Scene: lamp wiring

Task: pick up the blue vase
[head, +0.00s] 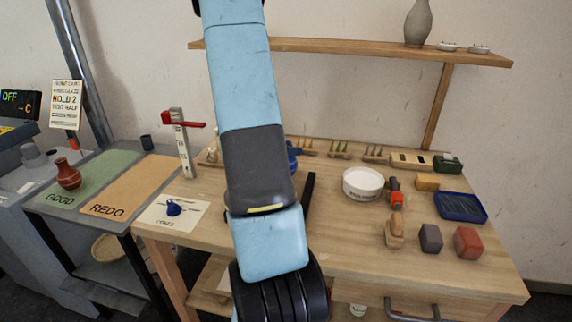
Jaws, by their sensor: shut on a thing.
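My arm hangs down the middle of the view and ends in a black ribbed part at the bottom edge. My gripper cannot be made out; it is hidden or out of frame, so its hold does not show. A dark blue rounded thing (291,160) shows just behind my arm at the back of the bench. It is mostly hidden, and I cannot tell whether it is the blue vase. A small blue object with a knob-like shape (173,208) sits on a white card (170,220) at the bench's left end. No whole blue vase is visible.
The wooden bench (350,228) holds a white bowl (363,183), a blue tray (461,206) and several small blocks at the right. A red vase (68,174) stands on the green GOOD mat (104,168), beside the orange REDO mat (145,181). A post with a red arm (182,140) stands at the left.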

